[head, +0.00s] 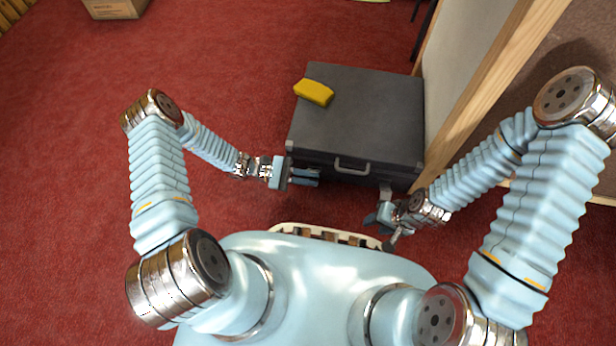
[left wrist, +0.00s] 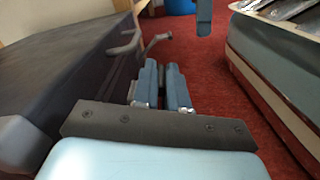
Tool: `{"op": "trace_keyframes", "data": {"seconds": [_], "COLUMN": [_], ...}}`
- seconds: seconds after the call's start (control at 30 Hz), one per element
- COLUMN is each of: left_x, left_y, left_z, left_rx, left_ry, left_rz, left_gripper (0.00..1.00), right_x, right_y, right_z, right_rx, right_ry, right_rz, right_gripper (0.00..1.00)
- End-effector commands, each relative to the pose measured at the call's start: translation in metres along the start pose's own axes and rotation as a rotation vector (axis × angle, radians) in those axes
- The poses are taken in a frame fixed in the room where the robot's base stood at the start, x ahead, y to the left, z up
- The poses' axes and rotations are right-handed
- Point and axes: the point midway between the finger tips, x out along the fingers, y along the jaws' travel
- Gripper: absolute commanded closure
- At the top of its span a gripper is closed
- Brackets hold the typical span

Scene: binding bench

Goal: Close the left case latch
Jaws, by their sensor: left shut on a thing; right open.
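A dark grey case (head: 370,110) lies flat on the floor with its lid down and its front face toward me. A grey handle (head: 352,170) is at the middle of that face; it also shows in the left wrist view (left wrist: 124,48). The right latch (head: 386,194) sticks out from the front. My left gripper (head: 312,177) is at the left part of the front face, its fingers close together (left wrist: 163,85). It is shut on the left latch, which the fingers hide. My right gripper (head: 384,222) is open, near the right latch and apart from the case.
A yellow block (head: 314,92) lies on the lid toward the left edge. A pale panel with a wooden frame (head: 480,95) stands close along the case's right side. A cardboard box (head: 115,8) is at the far left. The red carpet (head: 230,80) left of the case is clear.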

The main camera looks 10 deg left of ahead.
Motion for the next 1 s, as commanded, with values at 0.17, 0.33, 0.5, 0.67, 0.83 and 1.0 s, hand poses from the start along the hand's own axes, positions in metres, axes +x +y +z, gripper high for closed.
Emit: {"op": "trace_keyframes", "data": {"seconds": [0.17, 0.33, 0.5, 0.67, 0.83, 1.0], "left_x": [0.000, 0.000, 0.000, 0.000, 0.000, 0.000], "left_y": [0.000, 0.008, 0.021, 0.024, 0.024, 0.024], "left_z": [0.000, 0.002, 0.005, 0.007, 0.007, 0.007], "left_rx": [0.000, -0.086, -0.221, -0.253, -0.251, -0.250], "left_ry": [0.000, 0.001, 0.000, -0.001, 0.000, 0.000], "left_rz": [0.000, 0.000, 0.000, 0.000, 0.001, 0.000], "left_gripper": [1.00, 1.00, 1.00, 1.00, 1.00, 0.62], "right_x": [0.000, 0.003, 0.006, 0.006, 0.006, 0.006], "right_y": [0.000, 0.001, 0.002, 0.002, 0.002, 0.002], "right_z": [0.000, 0.000, 0.000, 0.000, 0.000, 0.000], "right_rx": [0.000, 0.000, 0.000, 0.000, 0.000, 0.000], "right_ry": [0.000, 0.000, 0.001, 0.002, 0.002, 0.002], "right_rz": [0.000, 0.000, 0.000, 0.000, 0.000, 0.000], "right_gripper": [0.57, 0.57, 0.57, 0.57, 0.57, 0.57]}}
